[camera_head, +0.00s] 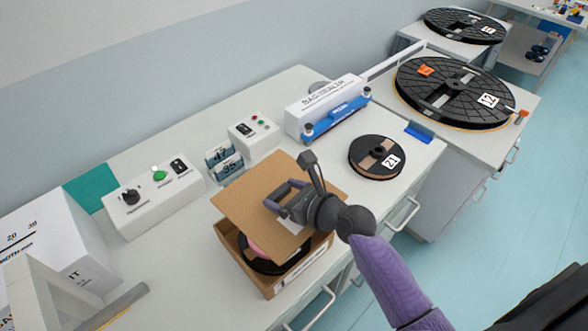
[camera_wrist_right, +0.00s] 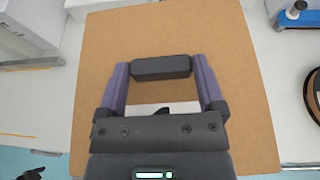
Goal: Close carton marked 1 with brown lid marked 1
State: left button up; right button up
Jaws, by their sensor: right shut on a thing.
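The open brown carton (camera_head: 270,287) stands near the front edge of the workbench, with a dark reel (camera_head: 262,264) with a pink part inside. The flat brown lid (camera_head: 252,192) is above the carton, offset towards its back, leaving the carton's front uncovered. My right gripper (camera_head: 282,199) is shut on the lid from above; the lid also fills most of the right wrist view (camera_wrist_right: 245,110). A white label on the lid is mostly hidden by the gripper, and its number is unreadable. A small dark shape, perhaps my left gripper (camera_wrist_right: 32,174), shows at the wrist view's lower left.
A reel marked 21 (camera_head: 364,149) lies right of the carton. A larger reel (camera_head: 440,88) lies on the adjoining bench. Bare bench separates the sealer and reel 21.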

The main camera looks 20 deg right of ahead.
jog(key=shift+a+f+m+h+p, duration=0.5)
jog(key=shift+a+f+p, duration=0.3)
jog(key=shift+a, duration=0.25)
jog(key=shift+s+a+f+t, duration=0.15)
jog(key=shift+f+t, duration=0.1)
jog(key=shift+t, duration=0.05)
jog(key=shift+f, duration=0.2)
jog(key=shift+r, duration=0.1)
notch_tip(320, 180, down, 6)
jog(key=b, duration=0.4)
jog(key=shift+r+b, duration=0.15)
jog(key=shift+b, duration=0.2)
pick_arm(q)
jog(key=shift+w+a+f, duration=0.1)
jog(key=shift+a+f, duration=0.05)
jog(key=shift+f, duration=0.3)
jog(key=shift+w+a+f, duration=0.1)
jog(key=shift+f, duration=0.35)
jog(key=shift+d, duration=0.4)
jog(key=shift+r, duration=0.2)
jog(key=shift+a, duration=0.1)
